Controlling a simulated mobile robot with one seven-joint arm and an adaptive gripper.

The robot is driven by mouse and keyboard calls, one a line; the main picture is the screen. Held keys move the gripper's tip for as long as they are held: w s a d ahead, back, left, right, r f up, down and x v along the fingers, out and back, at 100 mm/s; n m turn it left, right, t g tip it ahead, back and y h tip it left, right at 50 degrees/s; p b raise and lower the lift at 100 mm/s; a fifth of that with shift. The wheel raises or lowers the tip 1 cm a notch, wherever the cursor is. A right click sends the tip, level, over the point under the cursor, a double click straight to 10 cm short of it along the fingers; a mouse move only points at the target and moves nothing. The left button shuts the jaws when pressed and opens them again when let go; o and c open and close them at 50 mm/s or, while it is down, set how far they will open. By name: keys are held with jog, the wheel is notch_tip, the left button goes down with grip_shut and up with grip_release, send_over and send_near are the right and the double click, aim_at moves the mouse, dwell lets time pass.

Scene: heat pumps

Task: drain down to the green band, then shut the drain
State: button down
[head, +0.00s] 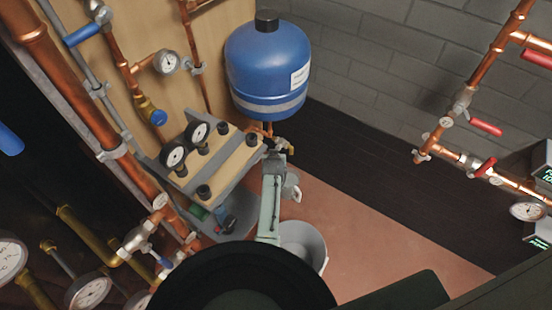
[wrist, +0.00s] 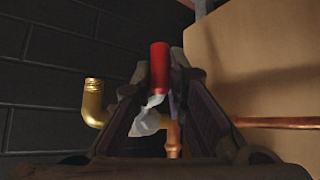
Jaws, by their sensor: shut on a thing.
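My gripper (head: 277,150) is below the blue tank, beside the wooden board. In the wrist view its dark fingers (wrist: 157,105) are shut on the drain valve's lever, with the red sleeve (wrist: 160,66) and silver metal (wrist: 150,114) showing between them. A threaded brass elbow (wrist: 94,104) stands left of the fingers. A pale bucket (head: 304,243) is on the floor below, partly hidden by my arm; its contents cannot be seen. A dial gauge (head: 167,62) is on the board's pipework; no green band can be made out.
The blue tank (head: 267,65) hangs just above my gripper. A block with two gauges (head: 174,155) and black knobs is close on the left. Copper pipes with red levers (head: 486,127) run at the right. Reddish floor (head: 385,235) is open between.

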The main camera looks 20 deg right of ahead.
jog(key=shift+w+a+r+t, duration=0.1)
jog(key=shift+w+t, duration=0.1)
jog(key=shift+t, duration=0.1)
jog(key=c, duration=1.6)
grip_release()
jog(key=shift+s, duration=0.1)
jog(key=v, duration=1.2)
